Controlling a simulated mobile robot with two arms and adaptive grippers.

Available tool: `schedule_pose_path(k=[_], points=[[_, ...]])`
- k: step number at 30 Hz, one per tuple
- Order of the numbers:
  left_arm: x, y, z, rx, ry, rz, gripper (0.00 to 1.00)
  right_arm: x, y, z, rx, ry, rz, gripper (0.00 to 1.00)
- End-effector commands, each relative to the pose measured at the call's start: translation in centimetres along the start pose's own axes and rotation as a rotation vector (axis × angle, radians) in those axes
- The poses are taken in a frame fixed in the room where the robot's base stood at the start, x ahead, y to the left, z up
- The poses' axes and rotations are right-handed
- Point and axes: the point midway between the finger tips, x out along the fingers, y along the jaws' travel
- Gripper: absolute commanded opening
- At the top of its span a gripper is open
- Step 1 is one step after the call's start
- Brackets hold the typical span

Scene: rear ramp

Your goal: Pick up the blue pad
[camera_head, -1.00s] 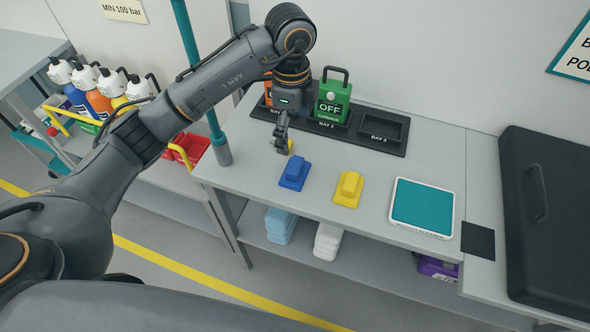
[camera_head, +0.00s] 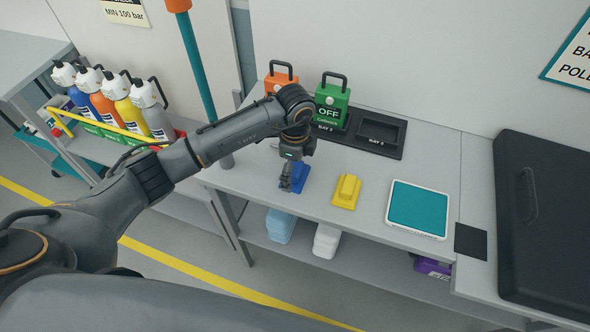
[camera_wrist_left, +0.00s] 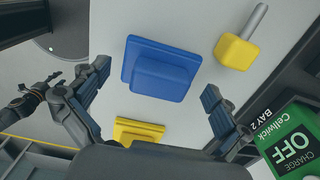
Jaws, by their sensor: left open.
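The blue pad (camera_head: 299,178) lies on the grey bench, partly hidden in the head view behind my left gripper (camera_head: 286,186). In the left wrist view the blue pad (camera_wrist_left: 160,70) shows whole, a flat base with a raised block on it. My left gripper (camera_wrist_left: 150,105) is open and empty there, its two fingers spread either side of the pad's near part, apart from it. My right gripper does not show.
A yellow pad (camera_head: 346,191) lies right of the blue pad. A teal-topped white tray (camera_head: 418,208) and a black case (camera_head: 545,220) are further right. Orange (camera_head: 282,80) and green (camera_head: 332,98) boxes stand behind in bays. A yellow block with a rod (camera_wrist_left: 237,50) lies nearby.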

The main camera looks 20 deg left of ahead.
Motion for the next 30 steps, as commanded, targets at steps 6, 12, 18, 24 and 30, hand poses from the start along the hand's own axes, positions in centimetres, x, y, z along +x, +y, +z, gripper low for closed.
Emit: schedule_pose_path(k=[6, 12, 18, 24, 30], points=[[0.48, 0.02, -0.01, 0.001, 0.0, 0.0, 1.0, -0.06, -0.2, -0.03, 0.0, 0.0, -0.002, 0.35], [0.45, 0.01, -0.01, 0.001, 0.0, 0.0, 0.73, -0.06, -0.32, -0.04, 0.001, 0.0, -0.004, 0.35], [0.54, 0.04, 0.02, 0.0, 0.0, 0.0, 0.4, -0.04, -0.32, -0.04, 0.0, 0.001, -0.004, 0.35], [0.73, 0.14, 0.05, 0.0, -0.002, 0.004, 0.38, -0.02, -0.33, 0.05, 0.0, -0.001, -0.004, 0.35], [0.86, 0.23, 0.07, 0.0, -0.003, 0.006, 0.38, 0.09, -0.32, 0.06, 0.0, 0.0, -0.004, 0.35]])
